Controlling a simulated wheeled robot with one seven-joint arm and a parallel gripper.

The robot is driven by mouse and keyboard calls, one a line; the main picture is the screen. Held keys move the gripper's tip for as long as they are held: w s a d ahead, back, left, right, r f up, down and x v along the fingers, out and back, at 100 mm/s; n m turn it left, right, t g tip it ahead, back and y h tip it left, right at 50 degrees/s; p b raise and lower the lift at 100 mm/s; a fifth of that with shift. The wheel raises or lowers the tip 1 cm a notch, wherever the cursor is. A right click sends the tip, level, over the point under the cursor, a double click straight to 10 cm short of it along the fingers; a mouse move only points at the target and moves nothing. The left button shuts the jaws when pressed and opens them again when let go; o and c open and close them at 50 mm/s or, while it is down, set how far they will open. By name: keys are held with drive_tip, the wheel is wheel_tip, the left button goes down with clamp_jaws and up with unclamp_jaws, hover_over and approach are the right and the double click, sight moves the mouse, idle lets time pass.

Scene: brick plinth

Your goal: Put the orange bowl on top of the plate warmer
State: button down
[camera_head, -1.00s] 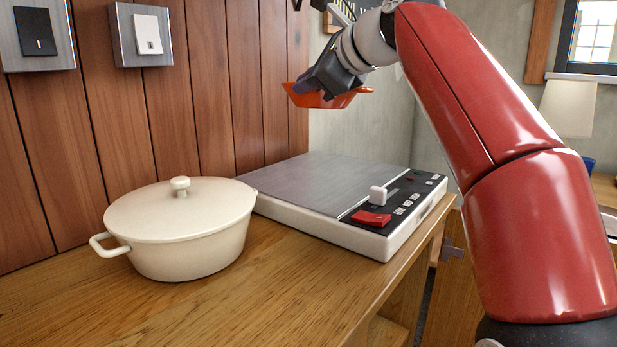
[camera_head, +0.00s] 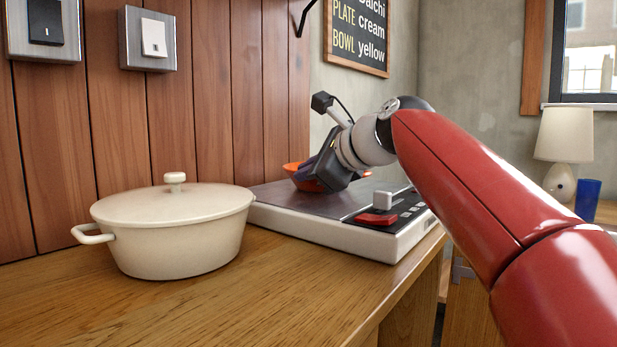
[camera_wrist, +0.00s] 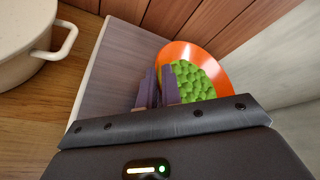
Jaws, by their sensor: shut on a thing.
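The orange bowl (camera_head: 291,168) is at the back of the plate warmer (camera_head: 340,240), low over its grey top, partly hidden behind my gripper (camera_head: 318,168). In the wrist view the orange bowl (camera_wrist: 176,50) holds green round pieces, and the bare top of the plate warmer (camera_wrist: 115,80) lies to its left. My gripper (camera_wrist: 158,88) is shut on the near rim of the bowl. I cannot tell whether the bowl's underside touches the top. The warmer has a red control and a white knob at its front right.
A cream lidded pot (camera_head: 175,230) stands left of the warmer on the wooden counter (camera_head: 230,300). Wood panelling with two switches (camera_head: 154,38) rises behind. A menu board (camera_head: 357,35) hangs on the wall. A lamp (camera_head: 563,140) and a blue cup (camera_head: 588,199) stand far right.

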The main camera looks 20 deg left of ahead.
drive_tip(key=c, duration=1.6)
unclamp_jaws()
drive_tip(key=shift+o, duration=0.2)
drive_tip(key=shift+d, duration=0.1)
drive_tip(key=p+v, duration=0.1)
drive_tip(key=v, duration=1.1)
